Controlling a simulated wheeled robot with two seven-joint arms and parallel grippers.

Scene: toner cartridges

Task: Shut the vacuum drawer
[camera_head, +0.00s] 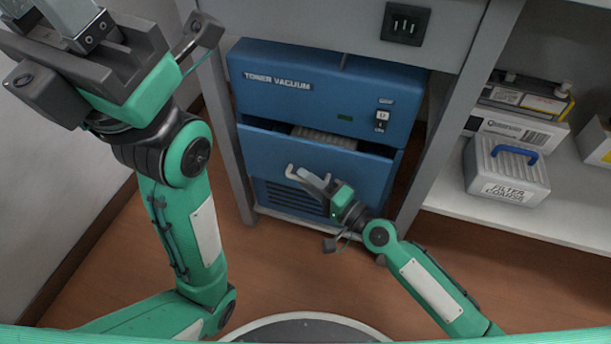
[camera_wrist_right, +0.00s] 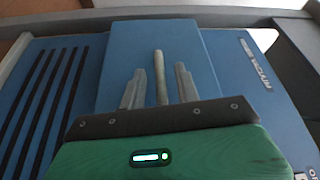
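The blue toner vacuum (camera_head: 300,85) stands under the bench. Its blue drawer (camera_head: 262,152) is pulled out a little, and a pale ribbed filter (camera_head: 325,138) shows inside over the drawer front. A light grey bar handle (camera_head: 291,172) is on the drawer front. My right gripper (camera_head: 314,179) is at the handle. In the right wrist view, the handle (camera_wrist_right: 160,72) lies between the two fingers of my right gripper (camera_wrist_right: 161,88), with a gap on each side, so the gripper is open. My left gripper (camera_head: 82,25) is raised at the upper left, away from the vacuum; its fingertips are not clear.
Bench legs (camera_head: 222,130) flank the vacuum closely. A shelf (camera_head: 540,218) at the right holds a grey filter case (camera_head: 507,182) with a blue handle and several boxes. The wooden floor (camera_head: 140,250) in front of the vacuum is clear of objects.

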